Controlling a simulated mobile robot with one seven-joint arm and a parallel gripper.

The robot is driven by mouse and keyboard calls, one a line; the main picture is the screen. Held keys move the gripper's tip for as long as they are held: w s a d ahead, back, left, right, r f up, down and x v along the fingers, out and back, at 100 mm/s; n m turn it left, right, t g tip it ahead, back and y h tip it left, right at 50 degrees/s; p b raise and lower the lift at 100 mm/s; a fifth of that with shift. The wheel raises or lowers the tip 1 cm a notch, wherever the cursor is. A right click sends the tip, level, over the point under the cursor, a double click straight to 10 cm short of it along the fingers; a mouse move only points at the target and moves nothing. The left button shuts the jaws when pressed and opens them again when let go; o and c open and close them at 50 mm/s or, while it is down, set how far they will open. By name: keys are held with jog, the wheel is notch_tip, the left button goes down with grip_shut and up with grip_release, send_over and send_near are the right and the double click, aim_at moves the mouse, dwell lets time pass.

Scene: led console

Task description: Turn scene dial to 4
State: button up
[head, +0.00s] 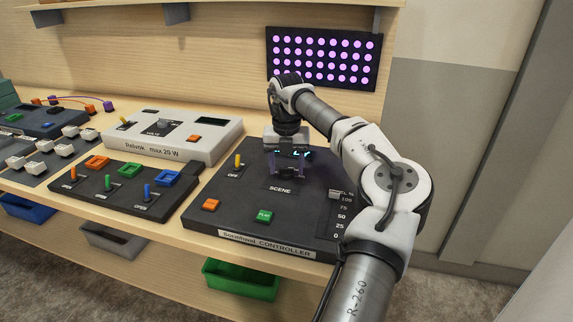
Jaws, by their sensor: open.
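The black controller (233,218) lies on the bench, with a printed SCENE label near its middle. The scene dial is hidden behind my gripper, just above that label, so I cannot read its setting. My gripper (289,164) points down over that spot and is open. I cannot tell whether its fingers are around the dial or only above it. A lit LED panel (322,58) on the back wall shows rows of purple dots.
The controller also carries a yellow toggle (238,160), an orange button (211,205), a green PLAY button (264,216) and a brightness slider (335,195). A white power supply (172,150) and a black switch box (120,195) stand to the left.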

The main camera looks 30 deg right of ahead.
aim_at(287, 168)
notch_tip(287, 168, up, 14)
jog(key=b, duration=0.1)
dwell(0.4)
jog(key=shift+f, duration=0.1)
